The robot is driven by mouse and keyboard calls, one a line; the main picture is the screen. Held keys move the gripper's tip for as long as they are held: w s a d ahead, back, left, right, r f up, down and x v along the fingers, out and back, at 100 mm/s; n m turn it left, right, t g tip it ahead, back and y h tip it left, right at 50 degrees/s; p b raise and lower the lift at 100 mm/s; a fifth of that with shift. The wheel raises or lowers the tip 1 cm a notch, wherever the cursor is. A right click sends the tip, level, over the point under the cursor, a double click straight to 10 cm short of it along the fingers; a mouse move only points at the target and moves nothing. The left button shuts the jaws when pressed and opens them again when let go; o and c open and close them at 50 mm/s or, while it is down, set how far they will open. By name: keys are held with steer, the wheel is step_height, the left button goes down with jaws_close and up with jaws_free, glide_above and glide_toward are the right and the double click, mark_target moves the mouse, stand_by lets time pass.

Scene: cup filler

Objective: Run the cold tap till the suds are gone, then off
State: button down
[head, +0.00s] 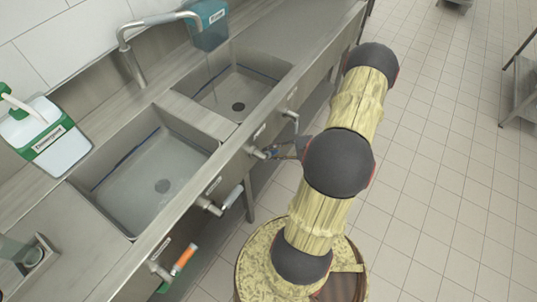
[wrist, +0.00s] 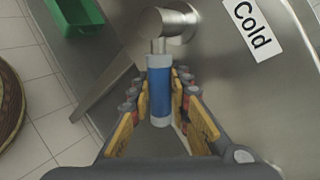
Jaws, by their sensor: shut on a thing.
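The cold tap's blue handle (wrist: 160,92) hangs from a metal stem below the "Cold" label (wrist: 252,30) in the wrist view. My gripper (wrist: 162,118) is shut on this handle, with a finger on each side; it also shows at the counter front in the head view (head: 277,152), partly hidden by my arm. The bent metal spout (head: 150,22) reaches over the right basin (head: 257,84). A faint thin streak, perhaps water, hangs below it. The left basin (head: 125,205) looks pale and cloudy. I cannot make out clear suds in either basin.
Other front valves include an orange handle (head: 184,259) and a grey handle (head: 233,196). A soap dispenser (head: 45,135) stands at left and a blue one (head: 208,25) behind the basins. A green bin (wrist: 72,14) shows in the wrist view.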

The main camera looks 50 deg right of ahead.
steer(key=r+n+h+b, duration=0.1)
steer(key=d+r+n+h, duration=0.1)
steer(key=shift+h+b, duration=0.35)
steer(key=shift+h, duration=0.05)
steer(key=shift+r+n+g+h+b, duration=0.3)
steer(key=shift+r+n+h+b, duration=0.65)
steer(key=shift+b, duration=0.35)
steer(key=c, duration=1.6)
jaws_free()
steer(key=shift+d, duration=0.1)
steer(key=shift+c, duration=0.2)
steer(key=shift+r, duration=0.1)
steer(key=v, duration=1.2)
